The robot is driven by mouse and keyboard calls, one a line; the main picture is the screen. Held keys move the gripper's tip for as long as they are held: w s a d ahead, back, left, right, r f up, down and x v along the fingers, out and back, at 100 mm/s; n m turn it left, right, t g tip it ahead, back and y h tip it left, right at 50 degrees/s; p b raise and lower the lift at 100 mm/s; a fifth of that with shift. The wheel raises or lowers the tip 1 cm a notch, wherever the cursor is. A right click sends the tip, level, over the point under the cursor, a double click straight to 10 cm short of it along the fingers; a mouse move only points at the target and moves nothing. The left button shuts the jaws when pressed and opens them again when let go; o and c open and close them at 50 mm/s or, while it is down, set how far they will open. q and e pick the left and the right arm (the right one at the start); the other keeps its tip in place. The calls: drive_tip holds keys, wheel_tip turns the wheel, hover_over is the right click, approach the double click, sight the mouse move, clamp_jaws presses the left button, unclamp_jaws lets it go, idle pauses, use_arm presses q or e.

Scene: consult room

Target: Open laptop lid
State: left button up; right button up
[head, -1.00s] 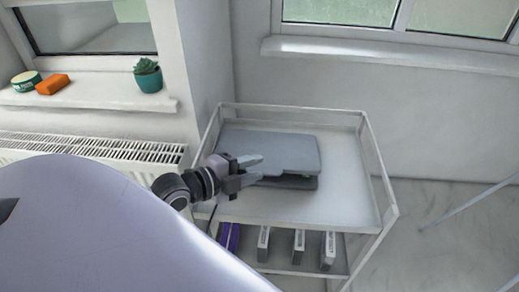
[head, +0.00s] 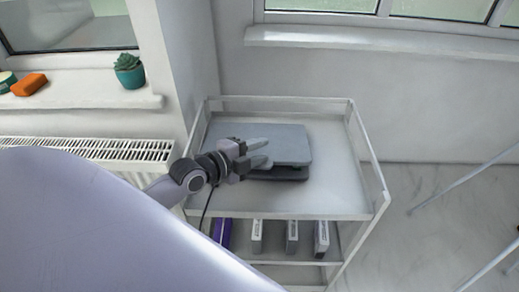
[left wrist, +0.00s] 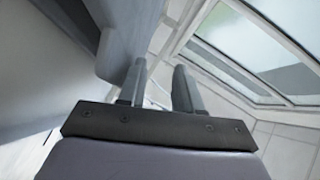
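The grey laptop (head: 290,145) lies on the top shelf of a white cart. Its lid is low over the base (head: 285,174), with a narrow dark gap at the near edge; I cannot tell how far it is raised. My left gripper (head: 266,152) is at the laptop's near left side, its fingers apart, one overlapping the lid in view and one lower by the near edge. Contact is not clear. In the left wrist view the two fingers (left wrist: 158,85) stand apart, with a grey panel, perhaps the lid, at the upper left. My right gripper is not in view.
The cart's top shelf (head: 335,190) is bare right of the laptop, with a raised rail around it. Several binders (head: 291,237) stand on the shelf below. A radiator (head: 120,150) and a sill with a potted plant (head: 129,72) are at the left.

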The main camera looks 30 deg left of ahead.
use_arm(q)
drive_tip(key=shift+w+d, duration=0.1)
drive_tip(key=shift+w, duration=0.2)
clamp_jaws()
drive_tip(key=c, duration=0.6)
unclamp_jaws()
drive_tip(key=o, duration=0.6)
drive_tip(key=v, duration=0.7)
idle(0.3)
drive_tip(key=shift+s, duration=0.1)
